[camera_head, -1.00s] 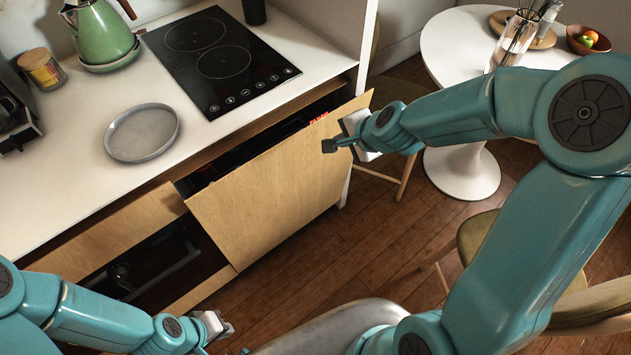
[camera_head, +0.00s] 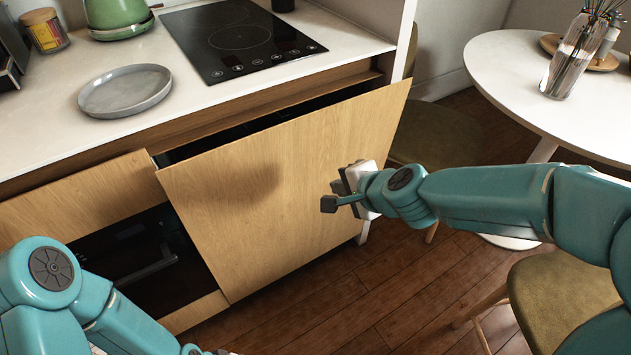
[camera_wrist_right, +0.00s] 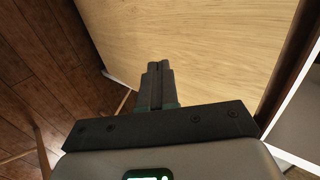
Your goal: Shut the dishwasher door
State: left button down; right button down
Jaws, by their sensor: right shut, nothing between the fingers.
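The dishwasher door (camera_head: 270,185) is a light wood panel, tilted outward at the top with a dark gap behind its upper edge. Its bottom sits near the cabinet line. My right gripper (camera_head: 330,204) is shut and empty in front of the door's outer face, on its right half. The right wrist view shows its closed fingers (camera_wrist_right: 157,68) pointing at the wood panel (camera_wrist_right: 200,40); I cannot tell whether they touch it. My left arm is at the lower left; its gripper (camera_head: 215,352) barely shows at the bottom edge, and its jaws are unclear.
The white counter (camera_head: 50,125) above holds a grey plate (camera_head: 125,91), a green kettle (camera_head: 117,15) and a black hob (camera_head: 240,42). An oven (camera_head: 130,258) is left of the door. A round white table (camera_head: 510,75) and a chair (camera_head: 560,300) stand at the right.

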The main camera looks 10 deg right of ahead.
jog(key=x, duration=0.4)
jog(key=w+r+x, duration=0.1)
jog(key=x, duration=0.3)
jog(key=r+x, duration=0.1)
jog(key=x, duration=0.3)
jog(key=shift+w+a, duration=0.35)
jog(key=shift+w, duration=0.1)
jog(key=shift+w+f, duration=0.1)
jog(key=shift+w, duration=0.1)
